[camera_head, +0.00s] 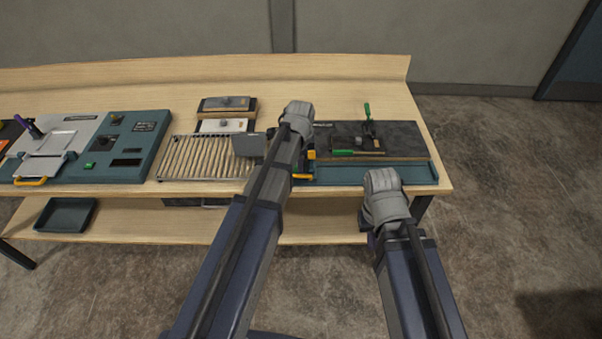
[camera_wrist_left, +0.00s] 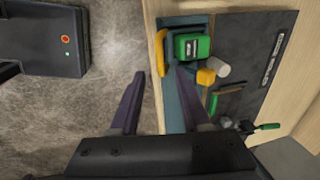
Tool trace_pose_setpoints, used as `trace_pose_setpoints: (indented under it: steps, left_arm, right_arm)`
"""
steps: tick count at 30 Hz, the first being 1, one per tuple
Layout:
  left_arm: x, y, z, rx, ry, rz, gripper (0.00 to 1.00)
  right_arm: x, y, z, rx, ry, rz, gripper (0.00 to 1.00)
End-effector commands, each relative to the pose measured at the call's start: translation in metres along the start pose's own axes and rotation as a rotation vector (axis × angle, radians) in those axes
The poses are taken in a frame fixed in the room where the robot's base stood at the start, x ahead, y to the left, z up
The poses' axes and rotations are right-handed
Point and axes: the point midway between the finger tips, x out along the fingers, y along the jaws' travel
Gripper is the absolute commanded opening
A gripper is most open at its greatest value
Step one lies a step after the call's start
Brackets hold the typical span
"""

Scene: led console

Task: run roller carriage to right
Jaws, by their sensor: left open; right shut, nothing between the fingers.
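The roller bed (camera_head: 190,158), with pale rollers, lies mid-table. A grey plate (camera_head: 248,145), perhaps part of the carriage, stands at its right end, partly behind my left arm. To its right are a green unit with a dark display (camera_wrist_left: 190,46), a yellow block (camera_wrist_left: 206,76), a white cylinder (camera_wrist_left: 220,68) and a yellow handle (camera_wrist_left: 160,52) at the table's front edge. My left gripper (camera_wrist_left: 161,76) is open and empty, one finger over the floor, the other over the front edge. My right gripper (camera_head: 371,241) is mostly hidden by my arm, off the table's front.
A dark board (camera_head: 405,139) with a green-handled clamp (camera_head: 368,112) is at the right. A teal console (camera_head: 115,148) stands left of the rollers. A teal tray (camera_head: 66,215) sits on the lower shelf. Bare tabletop (camera_head: 345,98) lies behind.

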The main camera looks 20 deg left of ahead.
Motion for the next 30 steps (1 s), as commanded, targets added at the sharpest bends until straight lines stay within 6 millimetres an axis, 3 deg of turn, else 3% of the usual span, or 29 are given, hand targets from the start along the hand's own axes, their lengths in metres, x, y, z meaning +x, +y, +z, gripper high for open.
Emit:
trace_pose_setpoints:
  steps: [15, 26, 30]
  left_arm:
    - [0.065, 0.001, 0.000, -0.001, 0.000, 0.000, 0.47]
    - [0.067, 0.000, 0.000, -0.001, 0.000, 0.000, 0.47]
    - [0.067, 0.000, 0.000, -0.001, 0.000, 0.000, 0.33]
  right_arm:
    - [0.063, -0.006, -0.004, -0.003, 0.000, 0.001, 0.00]
    - [0.065, -0.006, -0.004, -0.002, 0.000, 0.001, 0.00]
    - [0.065, -0.006, -0.004, -0.002, 0.000, 0.001, 0.00]
